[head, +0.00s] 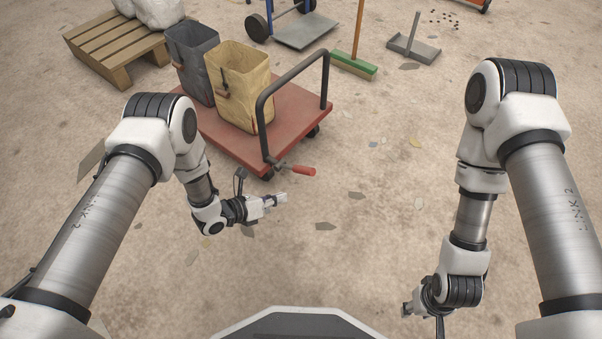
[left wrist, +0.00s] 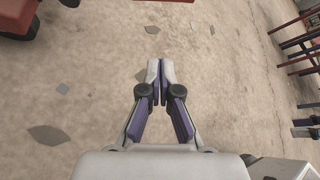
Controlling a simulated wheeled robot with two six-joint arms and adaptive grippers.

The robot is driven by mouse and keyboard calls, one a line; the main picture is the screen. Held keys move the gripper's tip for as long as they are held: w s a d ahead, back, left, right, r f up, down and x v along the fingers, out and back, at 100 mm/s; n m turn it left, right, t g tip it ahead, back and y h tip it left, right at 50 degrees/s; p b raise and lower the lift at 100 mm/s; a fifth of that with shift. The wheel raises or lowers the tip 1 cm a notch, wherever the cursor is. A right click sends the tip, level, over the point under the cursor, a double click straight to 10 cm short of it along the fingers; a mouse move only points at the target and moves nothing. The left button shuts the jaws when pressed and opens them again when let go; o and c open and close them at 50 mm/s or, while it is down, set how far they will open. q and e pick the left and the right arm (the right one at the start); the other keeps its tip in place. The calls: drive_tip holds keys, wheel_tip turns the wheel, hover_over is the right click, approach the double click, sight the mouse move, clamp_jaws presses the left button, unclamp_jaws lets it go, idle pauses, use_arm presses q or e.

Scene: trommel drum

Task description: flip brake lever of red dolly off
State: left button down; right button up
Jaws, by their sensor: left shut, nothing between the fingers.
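The red dolly (head: 238,148) stands left of centre in the head view, with a dark push-handle frame (head: 262,125) at its near right end. The brake lever (head: 304,171) has a red grip that sticks out to the right from the deck's near corner. My left gripper (head: 283,198) is just below and left of the lever, apart from it. In the left wrist view the fingers (left wrist: 160,77) are shut and empty over bare floor. A red part of the dolly (left wrist: 17,18) shows at the top left there.
A grey bin (head: 196,62) and a yellow bin (head: 240,88) stand on the dolly. A pallet (head: 113,48) with white sacks, a blue hand truck (head: 303,32), a green broom (head: 354,66) and a dustpan (head: 413,50) are behind. The floor right of the dolly is mostly clear.

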sight(296, 168)
use_arm(q)
drive_tip(key=b+x, duration=0.6)
drive_tip(key=x, duration=0.5)
drive_tip(key=r, duration=0.1)
drive_tip(key=a+r, duration=0.1)
drive_tip(key=w+a+r, duration=0.1)
drive_tip(key=r, duration=0.1)
drive_tip(key=shift+w+b, duration=0.15)
drive_tip(key=shift+b, duration=0.25)
drive_tip(key=shift+r, duration=0.1)
